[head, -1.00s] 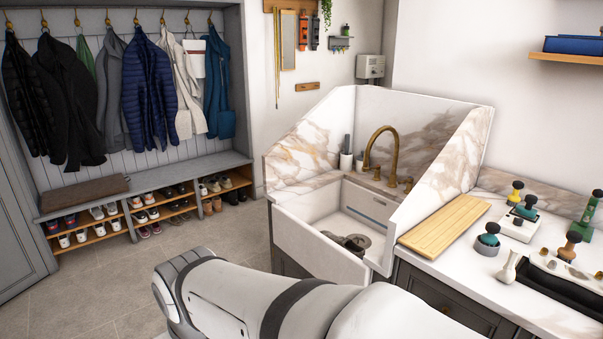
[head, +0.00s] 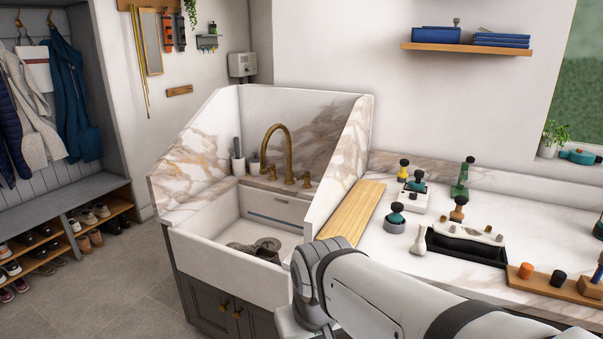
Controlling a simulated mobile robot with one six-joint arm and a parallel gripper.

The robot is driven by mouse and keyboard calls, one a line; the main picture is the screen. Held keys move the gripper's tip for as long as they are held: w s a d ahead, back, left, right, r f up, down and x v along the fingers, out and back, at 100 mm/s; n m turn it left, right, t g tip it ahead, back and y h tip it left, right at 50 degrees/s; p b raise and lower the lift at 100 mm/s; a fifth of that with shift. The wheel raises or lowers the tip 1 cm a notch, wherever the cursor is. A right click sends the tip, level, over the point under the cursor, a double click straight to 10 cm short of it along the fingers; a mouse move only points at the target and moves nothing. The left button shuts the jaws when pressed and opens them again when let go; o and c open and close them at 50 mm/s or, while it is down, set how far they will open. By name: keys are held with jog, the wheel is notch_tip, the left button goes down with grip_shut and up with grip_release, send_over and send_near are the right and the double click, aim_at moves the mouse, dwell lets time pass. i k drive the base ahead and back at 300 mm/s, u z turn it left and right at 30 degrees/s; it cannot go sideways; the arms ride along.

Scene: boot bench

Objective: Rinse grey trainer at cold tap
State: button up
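A dark grey object, perhaps the grey trainer (head: 241,248), lies low in the white sink (head: 220,269). The sink's front wall partly hides it, and it is too small to tell for certain. I cannot tell which handle is cold, and no water stream shows. My white arm crosses the lower right, in front of the counter; my gripper is not in view.
Marble splash walls (head: 340,160) flank the sink. A wooden board (head: 352,209) lies on the counter to its right. Several brushes and a black tray (head: 466,248) stand farther right. Shoe cubbies (head: 70,240) are at left, with open floor (head: 110,295) before the sink.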

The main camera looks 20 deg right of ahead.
aim_at(307, 173)
jog(key=z, duration=0.45)
jog(key=i, duration=0.95)
jog(key=z, duration=0.45)
jog(key=k, duration=1.2)
jog(key=u, duration=0.95)
jog(key=i, duration=1)
jog(key=u, duration=0.05)
